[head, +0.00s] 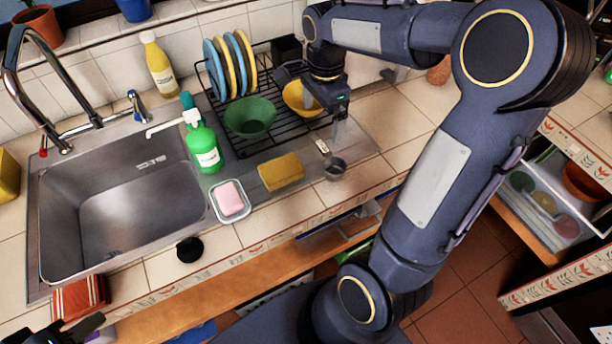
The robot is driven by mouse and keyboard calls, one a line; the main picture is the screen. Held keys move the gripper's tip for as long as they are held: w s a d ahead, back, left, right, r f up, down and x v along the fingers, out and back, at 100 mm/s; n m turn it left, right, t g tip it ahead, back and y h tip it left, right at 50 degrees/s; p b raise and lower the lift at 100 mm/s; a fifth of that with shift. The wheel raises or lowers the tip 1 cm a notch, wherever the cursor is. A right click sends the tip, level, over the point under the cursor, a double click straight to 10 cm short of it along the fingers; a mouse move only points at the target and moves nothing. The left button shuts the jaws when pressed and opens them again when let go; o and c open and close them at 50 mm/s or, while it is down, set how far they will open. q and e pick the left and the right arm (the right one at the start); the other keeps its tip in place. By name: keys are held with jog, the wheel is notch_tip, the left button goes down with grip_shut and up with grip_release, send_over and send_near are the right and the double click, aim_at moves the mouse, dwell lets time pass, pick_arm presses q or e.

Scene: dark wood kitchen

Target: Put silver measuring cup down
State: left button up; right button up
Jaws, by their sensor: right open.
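My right gripper (339,134) is open, pointing down just behind and above the cup. It appears empty, and I cannot tell whether a finger touches the handle. My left gripper (80,331) shows only partly at the bottom left corner; its fingertips are not clear.
The yellow sponge (281,171), pink soap dish (230,200) and green soap bottle (204,148) stand left of the cup. Behind is the dish rack (262,139) with plates and bowls. The sink (125,215) is at left. Counter tiles right of the cup are clear.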

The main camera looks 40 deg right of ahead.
aim_at(320, 143)
jog(key=shift+w+f, duration=0.15)
jog(key=shift+f, duration=0.25)
jog(key=f, duration=0.7)
jog(key=shift+s+a+f+p, duration=0.1)
jog(key=shift+s+p, duration=0.1)
jog(key=shift+p, duration=0.2)
jog(key=c, duration=0.9)
jog(key=shift+o, duration=0.2)
